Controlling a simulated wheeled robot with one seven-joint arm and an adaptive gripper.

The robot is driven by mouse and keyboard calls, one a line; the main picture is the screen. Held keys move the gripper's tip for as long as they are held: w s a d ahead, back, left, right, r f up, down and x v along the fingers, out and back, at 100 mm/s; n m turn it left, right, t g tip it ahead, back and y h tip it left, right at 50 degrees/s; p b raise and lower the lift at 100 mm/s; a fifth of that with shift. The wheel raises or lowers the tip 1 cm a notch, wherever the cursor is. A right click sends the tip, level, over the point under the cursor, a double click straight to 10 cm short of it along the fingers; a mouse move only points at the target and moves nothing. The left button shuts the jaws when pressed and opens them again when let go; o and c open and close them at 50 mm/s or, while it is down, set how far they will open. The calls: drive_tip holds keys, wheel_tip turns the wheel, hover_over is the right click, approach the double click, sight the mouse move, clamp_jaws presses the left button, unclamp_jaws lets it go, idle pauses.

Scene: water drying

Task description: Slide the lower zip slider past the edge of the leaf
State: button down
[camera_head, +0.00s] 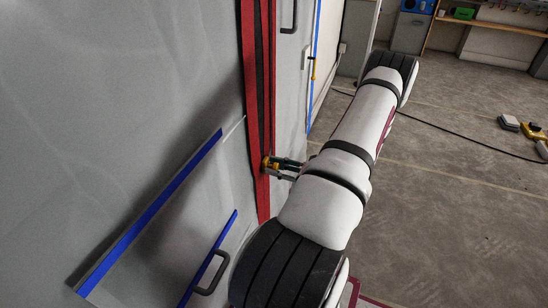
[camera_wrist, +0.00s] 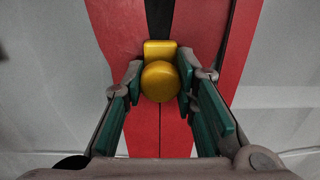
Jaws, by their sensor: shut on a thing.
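The yellow zip slider (camera_head: 266,164) sits on the red zip tapes (camera_head: 252,70), low on the grey sheet wall. My gripper (camera_head: 277,165) reaches it from the right. In the wrist view, my gripper (camera_wrist: 160,80) is shut on the slider (camera_wrist: 160,82), with one finger on each side of its round knob. Above the slider the red tapes (camera_wrist: 110,25) part around a dark gap (camera_wrist: 159,18). Below it they meet along a narrow seam. A panel with blue edge strips (camera_head: 155,207) stands left of the zip; I cannot tell whether it is the leaf.
A dark handle (camera_head: 212,280) is beside the shorter blue strip, low on the wall. Another dark handle (camera_head: 291,22) is at the top. A black cable (camera_head: 450,137) crosses the open floor (camera_head: 450,210) to the right, where yellow and grey items (camera_head: 533,131) lie.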

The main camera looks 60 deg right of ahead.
wheel_tip(320, 180, down, 9)
drive_tip(key=b, duration=0.4)
drive_tip(key=shift+f, duration=0.1)
drive_tip(key=c, duration=1.3)
unclamp_jaws()
drive_tip(key=shift+s, duration=0.15)
drive_tip(key=s, duration=0.8)
drive_tip(key=s+d, duration=0.1)
drive_tip(key=s, duration=0.2)
drive_tip(key=shift+s, duration=0.4)
